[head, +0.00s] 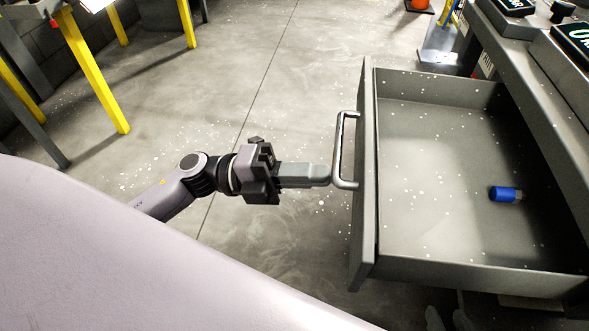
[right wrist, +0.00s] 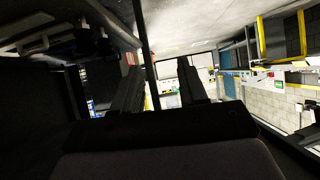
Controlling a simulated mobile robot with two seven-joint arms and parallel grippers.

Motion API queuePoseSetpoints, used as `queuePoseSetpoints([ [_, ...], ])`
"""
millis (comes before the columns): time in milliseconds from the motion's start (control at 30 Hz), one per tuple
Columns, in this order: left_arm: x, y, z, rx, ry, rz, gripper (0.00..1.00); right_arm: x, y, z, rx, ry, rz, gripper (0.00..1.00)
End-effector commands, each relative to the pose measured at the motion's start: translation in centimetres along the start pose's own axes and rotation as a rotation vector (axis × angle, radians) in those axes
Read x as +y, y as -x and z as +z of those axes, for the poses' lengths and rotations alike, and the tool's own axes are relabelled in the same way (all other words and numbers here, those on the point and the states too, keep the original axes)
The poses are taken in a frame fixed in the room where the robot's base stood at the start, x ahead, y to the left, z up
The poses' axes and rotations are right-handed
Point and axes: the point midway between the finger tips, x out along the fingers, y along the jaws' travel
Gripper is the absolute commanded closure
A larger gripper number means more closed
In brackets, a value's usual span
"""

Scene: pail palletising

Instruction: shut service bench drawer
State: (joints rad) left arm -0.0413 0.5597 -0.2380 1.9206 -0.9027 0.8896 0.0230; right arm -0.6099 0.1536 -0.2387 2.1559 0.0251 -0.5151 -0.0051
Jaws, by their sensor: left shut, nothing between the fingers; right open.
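The grey service bench drawer (head: 440,180) stands pulled out from the bench at the right of the head view. Its front panel (head: 365,200) faces left and carries a metal bar handle (head: 341,145). My left gripper (head: 328,174) is shut and empty, with its fingertips pointing right at the near end of the handle. I cannot tell whether they touch it. My right gripper is not in the head view. In the right wrist view my right gripper (right wrist: 165,85) is open, with nothing seen between its fingers.
A small blue cylinder (head: 505,194) lies inside the drawer. The bench top (head: 540,60) runs above the drawer with dark boxes on it. A yellow-legged table (head: 92,70) stands at the upper left. The grey floor left of the drawer is clear around my left arm.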

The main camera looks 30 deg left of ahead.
Motion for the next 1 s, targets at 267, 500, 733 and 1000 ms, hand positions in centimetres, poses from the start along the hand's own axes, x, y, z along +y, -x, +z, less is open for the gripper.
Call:
queuePoseSetpoints([
  [267, 0.0, 0.0, 0.0, 0.000, 0.000, 0.000, 1.00, 0.0, 0.0, 0.0, 0.000, 0.000, 0.000, 0.57],
  [500, 0.0, -1.1, 0.0, 0.000, -0.001, -0.003, 1.00, 0.0, 0.2, -0.2, -0.001, -0.002, 0.001, 0.57],
  [733, 0.5, -5.0, 0.0, 0.002, 0.000, -0.005, 1.00, 0.6, 0.4, 0.1, -0.019, -0.010, 0.013, 0.57],
  [1000, 1.9, -12.3, -0.1, 0.002, 0.000, -0.005, 1.00, 1.2, 0.8, 0.7, -0.041, -0.023, 0.028, 0.57],
])
